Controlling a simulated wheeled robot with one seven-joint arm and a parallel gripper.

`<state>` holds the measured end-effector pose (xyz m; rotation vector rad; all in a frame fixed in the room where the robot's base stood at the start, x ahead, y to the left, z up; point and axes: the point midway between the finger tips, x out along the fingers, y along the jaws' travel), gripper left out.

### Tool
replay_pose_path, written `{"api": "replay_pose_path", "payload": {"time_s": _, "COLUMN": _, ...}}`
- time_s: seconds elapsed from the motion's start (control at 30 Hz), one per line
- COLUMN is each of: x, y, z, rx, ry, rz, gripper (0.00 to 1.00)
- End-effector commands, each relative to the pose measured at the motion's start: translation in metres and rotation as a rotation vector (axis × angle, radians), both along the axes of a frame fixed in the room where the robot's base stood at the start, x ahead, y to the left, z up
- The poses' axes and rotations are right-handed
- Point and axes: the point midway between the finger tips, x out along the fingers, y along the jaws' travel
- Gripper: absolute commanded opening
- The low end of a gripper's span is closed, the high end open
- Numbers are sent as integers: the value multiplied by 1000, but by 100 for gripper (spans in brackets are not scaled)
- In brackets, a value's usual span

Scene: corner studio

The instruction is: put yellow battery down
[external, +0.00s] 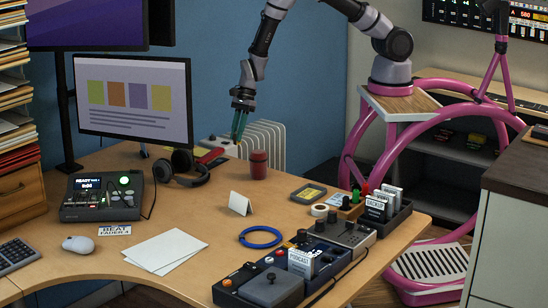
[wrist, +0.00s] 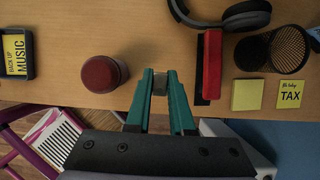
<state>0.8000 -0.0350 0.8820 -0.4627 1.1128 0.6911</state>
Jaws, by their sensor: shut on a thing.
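My gripper (external: 239,137), with teal fingers, points down near the desk's far edge. In the wrist view the fingertips (wrist: 160,84) are shut on a small item, taken as the yellow battery (wrist: 160,78). Only a greyish end of it shows, and I see no yellow on it. In the external view it is too small to make out. The wooden desk (wrist: 150,105) lies beneath the fingertips. I cannot tell whether the held item touches the desk.
A dark red cup (wrist: 104,74) stands left of the fingers in the wrist view. A red stapler-like object (wrist: 208,62) lies to their right, with headphones (wrist: 235,17), a mesh cup (wrist: 285,48) and yellow notes (wrist: 246,95) beyond. Bare desk lies between cup and red object.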

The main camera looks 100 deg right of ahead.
Motion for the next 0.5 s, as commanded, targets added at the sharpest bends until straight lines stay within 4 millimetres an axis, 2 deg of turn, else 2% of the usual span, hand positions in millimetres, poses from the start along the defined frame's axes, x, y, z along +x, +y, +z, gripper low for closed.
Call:
{"api": "replay_pose_path", "payload": {"time_s": 0.2, "x": -1, "y": -1, "z": -41, "rx": 0, "ry": 4, "rz": -1, "gripper": 0}}
{"api": "replay_pose_path", "payload": {"time_s": 0.5, "x": -1, "y": -1, "z": -76, "rx": -1, "ry": 4, "rz": 0, "gripper": 0}}
